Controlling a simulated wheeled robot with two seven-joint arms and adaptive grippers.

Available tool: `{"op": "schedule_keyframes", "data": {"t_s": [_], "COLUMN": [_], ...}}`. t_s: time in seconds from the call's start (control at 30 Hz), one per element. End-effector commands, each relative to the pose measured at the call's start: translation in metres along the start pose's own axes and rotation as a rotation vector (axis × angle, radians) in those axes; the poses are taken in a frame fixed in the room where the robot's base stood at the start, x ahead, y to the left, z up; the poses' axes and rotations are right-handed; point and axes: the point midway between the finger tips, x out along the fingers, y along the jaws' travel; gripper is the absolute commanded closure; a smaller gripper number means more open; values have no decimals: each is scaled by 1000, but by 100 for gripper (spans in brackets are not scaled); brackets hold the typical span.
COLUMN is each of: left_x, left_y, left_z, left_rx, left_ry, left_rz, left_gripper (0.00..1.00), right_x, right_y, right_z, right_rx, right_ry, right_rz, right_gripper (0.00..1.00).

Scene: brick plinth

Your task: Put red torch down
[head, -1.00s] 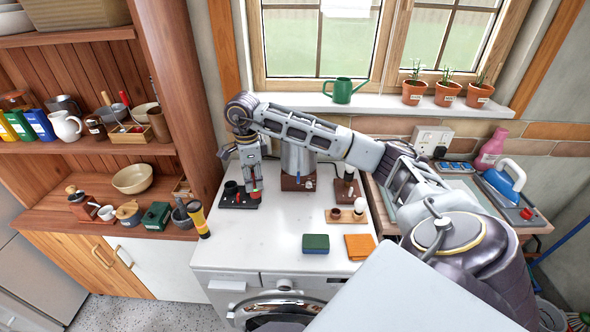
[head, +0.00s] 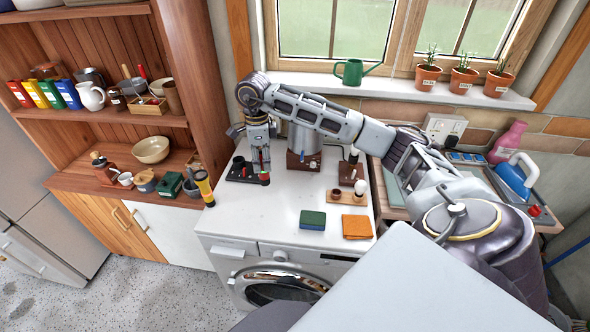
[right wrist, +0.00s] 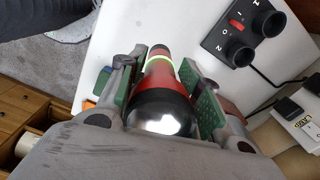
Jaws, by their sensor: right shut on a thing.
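The red torch (right wrist: 166,76) has a black tail, a pale green band and a glassy lens end turned toward the camera in the right wrist view. My right gripper (right wrist: 167,88) is shut on it, one green-padded finger on each side. In the head view the gripper (head: 260,158) points down over the white worktop, and the torch's dark lower end (head: 265,179) shows below the fingers, beside the black holder (head: 240,177). I cannot tell whether the torch touches the worktop. My left gripper is not in view.
The black holder has two round cups. A brown-based metal appliance (head: 302,160) stands behind. A yellow torch (head: 204,187) stands left. Worktop in front of the gripper is clear.

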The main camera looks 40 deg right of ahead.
Motion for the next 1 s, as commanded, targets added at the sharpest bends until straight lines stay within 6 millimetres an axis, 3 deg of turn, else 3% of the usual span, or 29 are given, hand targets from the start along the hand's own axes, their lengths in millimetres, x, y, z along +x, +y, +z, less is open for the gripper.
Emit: {"op": "schedule_keyframes", "data": {"t_s": [0.43, 0.73, 1.0], "left_x": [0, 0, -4], "left_y": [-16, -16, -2], "left_z": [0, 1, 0], "left_rx": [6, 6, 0], "left_ry": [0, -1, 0], "left_rz": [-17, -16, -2], "left_gripper": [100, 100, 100], "right_x": [0, 1, 24], "right_y": [0, 0, 0], "right_z": [1, 1, 0], "right_rx": [60, 60, 60], "right_ry": [-1, 0, 2], "right_rz": [0, 0, 3], "right_gripper": [95, 95, 95]}}
